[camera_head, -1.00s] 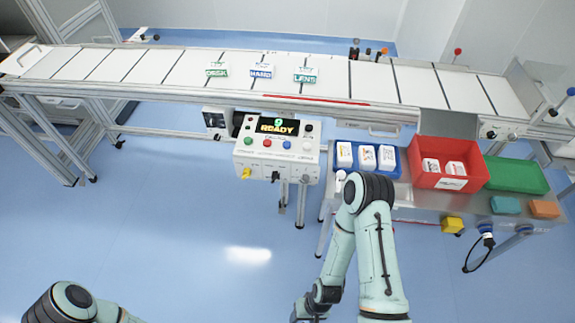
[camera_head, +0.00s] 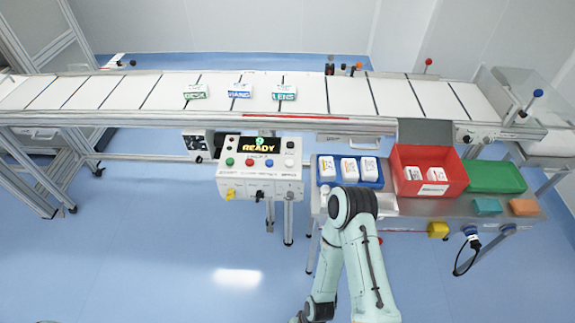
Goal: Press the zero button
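The control box (camera_head: 258,181) stands below the conveyor, left of the side table. Its screen (camera_head: 259,145) reads READY in yellow with a green digit above. Below the screen are a green button (camera_head: 229,162), a red button (camera_head: 249,162), a blue button (camera_head: 269,162) and a pale round control (camera_head: 290,162). The labels are too small to read, so I cannot tell which one is zero. My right arm shows at the lower middle, right of the box, but its gripper is not visible. My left arm and gripper are out of view. Nothing of mine touches the box.
The conveyor (camera_head: 350,97) carries cards marked DESK (camera_head: 195,92), HAND (camera_head: 240,91) and LENS (camera_head: 285,93). The side table (camera_head: 400,207) holds a blue tray (camera_head: 325,178) of white packs, a red bin (camera_head: 447,160) and a green tray (camera_head: 497,176). Floor before the box is clear.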

